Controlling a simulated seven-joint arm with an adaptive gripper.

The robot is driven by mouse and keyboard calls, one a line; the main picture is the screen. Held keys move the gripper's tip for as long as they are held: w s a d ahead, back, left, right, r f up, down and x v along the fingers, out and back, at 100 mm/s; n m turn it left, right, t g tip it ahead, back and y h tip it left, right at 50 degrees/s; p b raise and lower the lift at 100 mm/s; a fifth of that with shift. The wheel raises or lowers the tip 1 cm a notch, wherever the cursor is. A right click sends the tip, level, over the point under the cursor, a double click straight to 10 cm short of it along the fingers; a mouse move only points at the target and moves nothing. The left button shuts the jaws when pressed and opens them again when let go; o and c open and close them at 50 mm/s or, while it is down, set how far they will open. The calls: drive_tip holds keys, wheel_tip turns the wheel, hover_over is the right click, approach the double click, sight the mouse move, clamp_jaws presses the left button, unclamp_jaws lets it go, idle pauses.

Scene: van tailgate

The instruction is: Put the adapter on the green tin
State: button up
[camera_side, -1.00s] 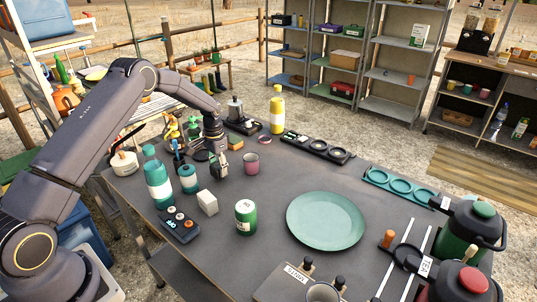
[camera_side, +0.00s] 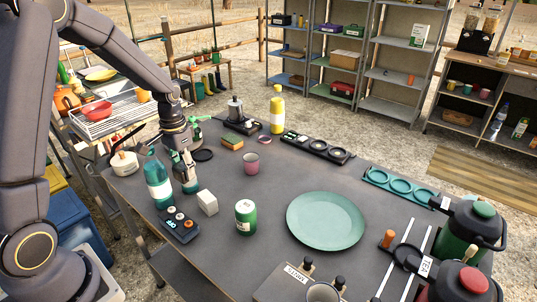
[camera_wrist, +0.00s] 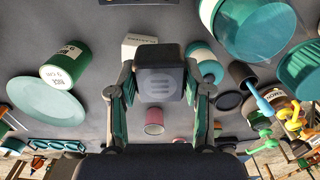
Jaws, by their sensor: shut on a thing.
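The green tin (camera_side: 245,217) stands upright on the dark table, left of the large teal plate. In the wrist view the tin (camera_wrist: 65,66) shows at the left, with a white label on its side. My gripper (camera_side: 183,165) is above the table's left part, by the teal bottles, apart from the tin. In the side view the adapter cannot be made out clearly.
A tall teal bottle (camera_side: 158,180) and a pink cup (camera_side: 251,164) are near. The large teal plate (camera_side: 326,220) is right of the tin.

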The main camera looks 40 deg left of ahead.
drive_tip(key=s+d+r, duration=0.4)
drive_tip(key=d+r, duration=0.1)
drive_tip(key=d, duration=0.3)
drive_tip(key=s+d+r, duration=0.4)
drive_tip(key=s+d, duration=0.1)
drive_tip(key=d, duration=0.3)
approach(245, 206)
drive_tip(key=shift+s+f, duration=0.7)
drive_tip(key=shift+w+f, duration=0.65)
drive_tip(key=shift+f, duration=1.6)
drive_tip(key=shift+f, duration=0.15)
drive_tip(key=o, duration=1.2)
